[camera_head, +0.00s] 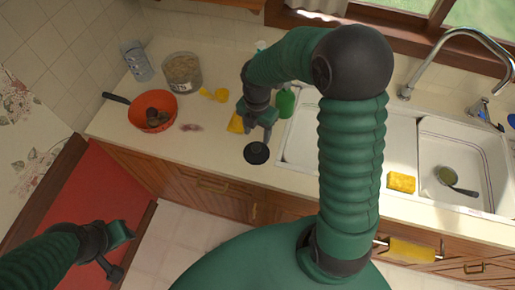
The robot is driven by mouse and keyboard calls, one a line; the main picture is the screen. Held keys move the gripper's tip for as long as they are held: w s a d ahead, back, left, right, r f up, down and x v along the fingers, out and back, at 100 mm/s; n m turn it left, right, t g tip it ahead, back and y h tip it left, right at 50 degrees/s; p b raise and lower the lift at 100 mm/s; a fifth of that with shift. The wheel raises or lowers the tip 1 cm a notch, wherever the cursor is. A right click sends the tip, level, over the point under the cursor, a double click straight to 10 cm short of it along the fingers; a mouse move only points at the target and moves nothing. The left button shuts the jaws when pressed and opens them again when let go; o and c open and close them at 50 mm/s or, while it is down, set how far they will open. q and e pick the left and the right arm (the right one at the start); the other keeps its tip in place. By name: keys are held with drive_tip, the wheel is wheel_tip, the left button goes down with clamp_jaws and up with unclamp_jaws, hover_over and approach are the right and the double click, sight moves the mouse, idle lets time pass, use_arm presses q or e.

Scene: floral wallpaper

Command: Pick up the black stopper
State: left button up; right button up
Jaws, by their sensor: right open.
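The black stopper (256,153) is a round black disc lying on the light countertop, left of the sink and near the counter's front edge. My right gripper (257,134) is open just above and behind the stopper, with its fingers pointing down toward it. I cannot tell whether the fingertips touch it. My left gripper (121,255) is low at the left, away from the counter, with its two fingers apart and nothing between them.
An orange pan (166,104) with brown items, a glass jar (182,72) and a clear bottle (136,60) stand at the left. A green bottle (286,103) is beside the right gripper. The double sink (402,130), a yellow sponge (401,183) and the faucet (440,62) are at right.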

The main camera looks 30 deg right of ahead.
sight(255, 147)
drive_tip(key=f, duration=0.3)
drive_tip(key=a+f, duration=0.1)
drive_tip(key=f, duration=0.2)
drive_tip(key=f+p, duration=0.1)
drive_tip(key=f, duration=0.2)
drive_tip(key=shift+a, duration=0.15)
drive_tip(key=shift+d+f, duration=0.15)
drive_tip(key=shift+d, duration=0.25)
drive_tip(key=shift+s+d, duration=0.1)
drive_tip(key=shift+d, duration=0.05)
drive_tip(key=shift+c, duration=2.8)
use_arm(q)
drive_tip(key=shift+s+a+r, duration=0.1)
drive_tip(key=shift+a+r, duration=0.3)
drive_tip(key=shift+a, duration=0.15)
use_arm(e)
drive_tip(key=shift+a, duration=0.4)
clamp_jaws()
